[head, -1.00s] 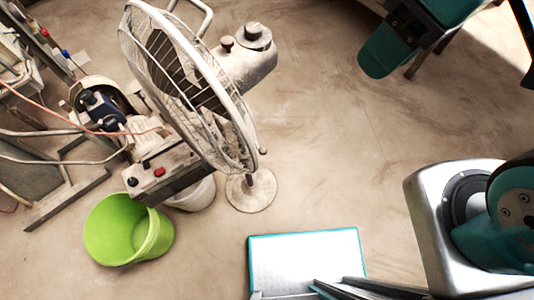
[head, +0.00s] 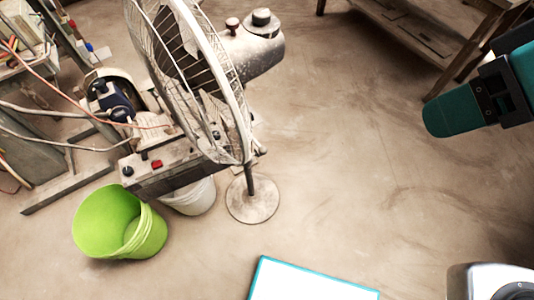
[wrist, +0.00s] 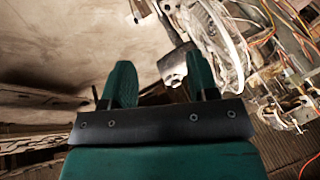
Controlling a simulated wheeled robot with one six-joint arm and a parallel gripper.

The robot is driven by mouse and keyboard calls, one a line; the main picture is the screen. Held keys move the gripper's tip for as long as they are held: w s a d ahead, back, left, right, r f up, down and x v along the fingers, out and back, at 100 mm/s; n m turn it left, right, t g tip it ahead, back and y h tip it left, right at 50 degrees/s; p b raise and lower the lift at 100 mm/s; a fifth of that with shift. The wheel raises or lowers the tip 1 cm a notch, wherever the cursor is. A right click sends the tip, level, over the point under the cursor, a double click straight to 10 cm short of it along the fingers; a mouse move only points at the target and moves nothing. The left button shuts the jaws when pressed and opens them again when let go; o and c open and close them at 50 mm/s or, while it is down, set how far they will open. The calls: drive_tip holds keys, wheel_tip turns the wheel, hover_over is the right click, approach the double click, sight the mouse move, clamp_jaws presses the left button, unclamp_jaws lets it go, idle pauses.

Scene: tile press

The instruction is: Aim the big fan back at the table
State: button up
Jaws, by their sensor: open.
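The big fan's wire cage (head: 222,100) is at the upper left of the head view. Its grey motor housing (head: 258,48) is behind the cage, to the right, so the fan faces left toward the machinery. Its pole stands on a round base (head: 252,203). A wooden table (head: 425,38) is at the upper right, on the motor side of the fan. My gripper (head: 436,116) is open and empty, well right of the fan. In the wrist view its teal fingers are apart, with the motor housing (wrist: 172,68) and cage (wrist: 232,45) beyond them.
A green bucket (head: 90,222) and a white bucket (head: 192,197) stand below the fan. A machine with a red button (head: 156,164), wires and metal frames fill the left. Bare floor (head: 340,150) lies between the fan and my gripper.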

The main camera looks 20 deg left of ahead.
drive_tip(key=w+a+f+t+y+b, duration=0.1)
drive_tip(key=w+a+f+y+b, duration=0.2)
drive_tip(key=f+b, duration=1.05)
drive_tip(key=w+a+f+t+y+b, duration=0.1)
drive_tip(key=a+f+t+y+b, duration=0.15)
drive_tip(key=a+f+b, duration=0.75)
drive_tip(key=m+t+y+b, duration=0.1)
drive_tip(key=t+y+b, duration=0.3)
drive_tip(key=b, duration=2.2)
approach(264, 152)
drive_tip(key=shift+g+y, duration=0.35)
drive_tip(key=shift+y, duration=0.3)
drive_tip(key=x, duration=0.4)
drive_tip(key=f+p+x, duration=0.1)
drive_tip(key=x, duration=0.3)
drive_tip(key=w+p+x, duration=0.1)
drive_tip(key=x, duration=0.3)
drive_tip(key=shift+w+f, duration=0.2)
drive_tip(key=shift+f, duration=0.15)
clamp_jaws()
